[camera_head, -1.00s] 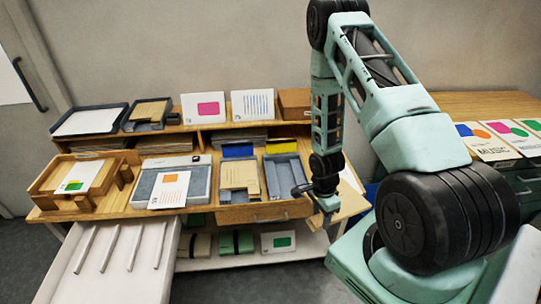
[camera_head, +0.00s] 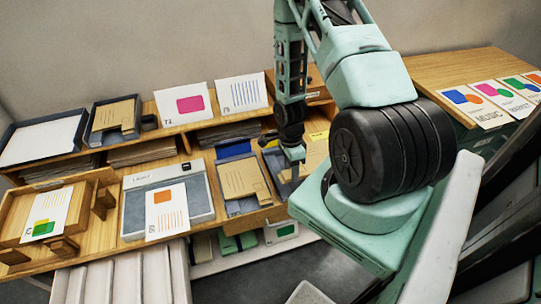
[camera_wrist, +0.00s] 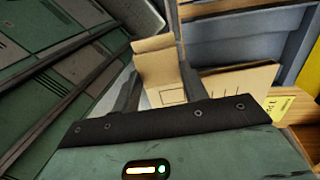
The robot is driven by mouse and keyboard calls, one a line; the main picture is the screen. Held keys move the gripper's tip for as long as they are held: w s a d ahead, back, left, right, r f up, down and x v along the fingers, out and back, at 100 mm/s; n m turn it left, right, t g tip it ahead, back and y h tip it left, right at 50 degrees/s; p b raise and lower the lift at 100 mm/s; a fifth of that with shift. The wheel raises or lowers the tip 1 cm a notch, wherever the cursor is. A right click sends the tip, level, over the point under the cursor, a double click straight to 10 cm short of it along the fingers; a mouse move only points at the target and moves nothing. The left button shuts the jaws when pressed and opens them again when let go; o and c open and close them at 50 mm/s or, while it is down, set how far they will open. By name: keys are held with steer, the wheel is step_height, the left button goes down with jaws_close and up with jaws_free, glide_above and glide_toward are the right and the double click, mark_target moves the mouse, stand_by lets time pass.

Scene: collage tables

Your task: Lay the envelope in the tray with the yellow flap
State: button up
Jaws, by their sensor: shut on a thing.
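My gripper (camera_head: 294,172) is low at the right end of the row of trays. In the wrist view its fingers (camera_wrist: 162,85) are shut on a tan envelope (camera_wrist: 157,68), which shows a printed square. Another tan piece with lines (camera_wrist: 238,85) shows right of the fingers; I cannot tell whether it is the same envelope. The yellow flap (camera_wrist: 303,42) stands at the wrist view's right edge, by a blue-grey tray (camera_wrist: 240,40). In the head view, that tray (camera_head: 274,164) is partly hidden by my gripper.
Left of it, a tray with a blue flap (camera_head: 235,150) holds a tan envelope (camera_head: 240,177). A wooden tray (camera_head: 88,212) stands further left. A yellow label (camera_wrist: 280,105) is close right in the wrist view.

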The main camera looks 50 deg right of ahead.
steer(key=shift+w, duration=0.45)
steer(key=shift+w+f, duration=0.15)
steer(key=shift+f, duration=0.1)
steer(key=f+b, duration=0.2)
steer(key=f, duration=0.1)
steer(key=w+f+b, duration=0.1)
steer(key=f+b, duration=0.1)
steer(key=f, duration=0.1)
steer(key=d+f+b, duration=0.1)
steer(key=f+b, duration=0.2)
steer(key=shift+w, duration=0.25)
steer(key=shift+w+d+f+b, duration=0.3)
steer(key=shift+w+f, duration=0.05)
steer(key=shift+w, duration=0.2)
steer(key=shift+w+d+f+b, duration=0.25)
steer(key=shift+w+d+f, duration=0.05)
steer(key=shift+w, duration=0.2)
steer(key=shift+w+d+f+b, duration=0.4)
steer(key=shift+w+b, duration=0.05)
steer(key=shift+w, duration=0.25)
steer(key=o, duration=1)
steer(key=shift+o, duration=0.2)
